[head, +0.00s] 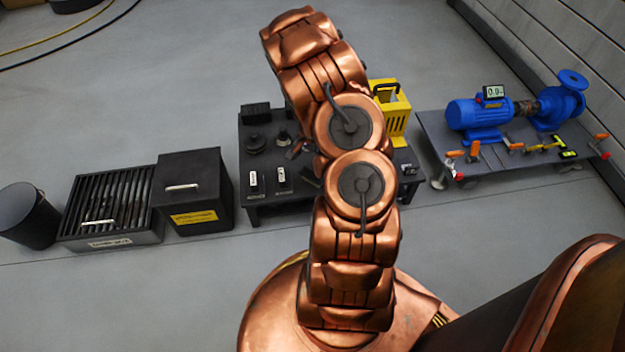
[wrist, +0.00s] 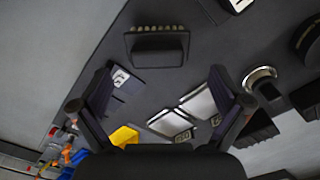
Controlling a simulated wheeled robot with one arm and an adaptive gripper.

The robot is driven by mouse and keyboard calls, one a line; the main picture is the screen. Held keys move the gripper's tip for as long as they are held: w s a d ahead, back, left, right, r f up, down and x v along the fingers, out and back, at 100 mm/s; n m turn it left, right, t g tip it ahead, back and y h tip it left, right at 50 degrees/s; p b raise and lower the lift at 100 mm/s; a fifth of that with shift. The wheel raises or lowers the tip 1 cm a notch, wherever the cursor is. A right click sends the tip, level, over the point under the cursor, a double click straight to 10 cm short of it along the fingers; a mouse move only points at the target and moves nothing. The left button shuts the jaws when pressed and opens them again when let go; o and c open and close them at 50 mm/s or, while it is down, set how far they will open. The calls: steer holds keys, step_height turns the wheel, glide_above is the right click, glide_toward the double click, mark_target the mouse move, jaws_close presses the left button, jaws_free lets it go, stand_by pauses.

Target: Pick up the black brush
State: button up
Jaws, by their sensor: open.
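In the wrist view, a black brush (wrist: 157,50) with a row of pale bristles lies on the dark table top (wrist: 200,50). My gripper (wrist: 160,73) is open, with one finger on each side of the picture. The brush shows beyond the fingertips, between them and slightly toward the top, and nothing is held. I cannot tell the height gap. In the head view, my arm covers the middle of the dark table (head: 285,205), and I cannot make out the brush or the gripper's fingers clearly there.
A yellow holder (head: 392,105) and small labelled blocks (head: 253,180) stand on the table. A cart (head: 440,150) with a blue pump (head: 480,112) is right. A black box (head: 192,180), slatted tray (head: 110,240) and bin (head: 28,215) are left. The front floor is clear.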

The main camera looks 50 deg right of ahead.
steer(key=shift+s+d+f+b, duration=0.1)
steer(key=shift+f+b, duration=0.65)
steer(key=shift+f, duration=1.25)
steer(key=shift+d+f+b, duration=0.1)
steer(key=shift+f+b, duration=0.65)
steer(key=shift+f, duration=1.2)
steer(key=c, duration=1)
step_height(320, 180, up, 4)
steer(key=shift+r+p, duration=0.25)
steer(key=shift+p, duration=0.95)
steer(key=s+a+p, duration=0.3)
steer(key=s, duration=1.2)
steer(key=shift+s+r, duration=0.3)
steer(key=shift+s, duration=0.05)
steer(key=shift+a, duration=0.1)
